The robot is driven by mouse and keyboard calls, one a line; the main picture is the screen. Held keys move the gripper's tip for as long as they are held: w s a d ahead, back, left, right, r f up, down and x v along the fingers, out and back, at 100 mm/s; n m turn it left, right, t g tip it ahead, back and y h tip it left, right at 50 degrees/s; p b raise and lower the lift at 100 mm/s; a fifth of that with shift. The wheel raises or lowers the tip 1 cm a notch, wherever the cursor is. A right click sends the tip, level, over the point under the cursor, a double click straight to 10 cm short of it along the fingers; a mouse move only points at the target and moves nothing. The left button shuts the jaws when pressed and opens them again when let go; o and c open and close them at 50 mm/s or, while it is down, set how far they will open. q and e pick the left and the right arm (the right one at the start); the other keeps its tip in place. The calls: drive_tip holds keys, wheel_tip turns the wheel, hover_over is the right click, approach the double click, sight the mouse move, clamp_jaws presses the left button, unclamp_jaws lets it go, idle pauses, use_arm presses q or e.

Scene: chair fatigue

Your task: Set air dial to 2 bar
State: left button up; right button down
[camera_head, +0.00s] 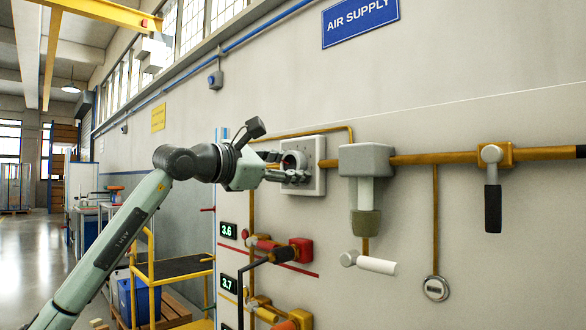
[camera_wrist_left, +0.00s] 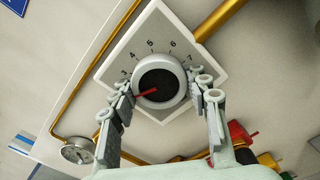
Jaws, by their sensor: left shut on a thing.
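The air dial is a round pale knob with a dark face (camera_wrist_left: 160,80) on a light square plate (camera_wrist_left: 150,25), fixed to the wall. The plate also shows in the head view (camera_head: 318,182). The numbers 3 to 7 are readable around the knob. The red pointer is turned to the lower left, below the 3, towards a finger that hides the marks there. My left gripper (camera_wrist_left: 168,98) has its fingers on both sides of the knob and is shut on it. It reaches the dial from the left in the head view (camera_head: 285,173).
A yellow pipe (camera_head: 440,158) runs right from the dial through a grey regulator (camera_head: 366,160) to a black-handled valve (camera_head: 492,205). A yellow cart (camera_head: 150,270) stands lower left.

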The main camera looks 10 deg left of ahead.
idle(0.4)
use_arm(q)
drive_tip(key=o, duration=1.2)
drive_tip(key=v, duration=1.2)
